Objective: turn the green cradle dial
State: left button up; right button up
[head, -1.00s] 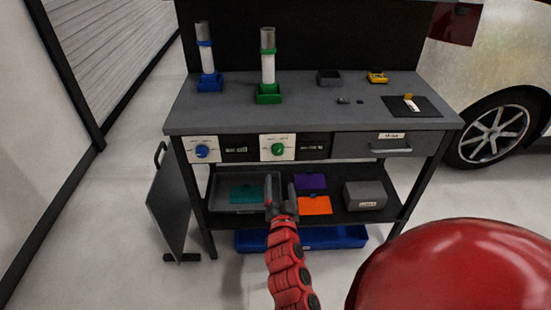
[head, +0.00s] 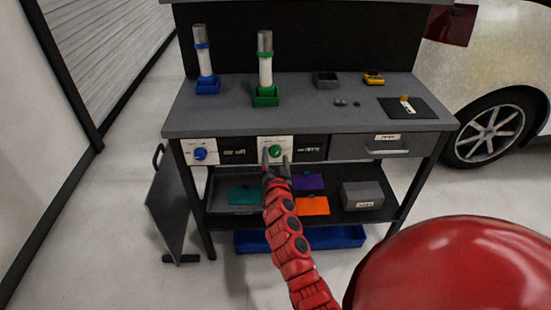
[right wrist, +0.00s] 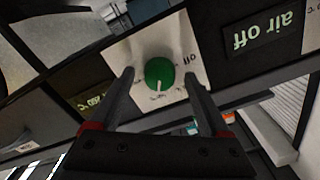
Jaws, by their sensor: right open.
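The green cradle dial (head: 276,151) is a round green knob on a white plate on the front of the workbench. It also shows in the right wrist view (right wrist: 160,74), with a pale pointer mark at its lower part in that picture. My right gripper (head: 275,158) is open in front of the dial. In the right wrist view its two fingers (right wrist: 160,85) stand on either side of the dial with gaps, and I cannot tell how far short of the panel the tips are. The green cradle (head: 266,96) holds an upright white tube (head: 265,62). My left gripper is not in view.
A blue dial (head: 200,153) sits on the panel to the left, with a blue cradle (head: 207,86) above. A drawer (head: 385,148) is to the right. Below is a shelf with a grey box (head: 362,195) and coloured pieces. A grey panel (head: 171,208) leans at left.

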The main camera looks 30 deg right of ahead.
jog(key=shift+c, duration=0.2)
grip_shut()
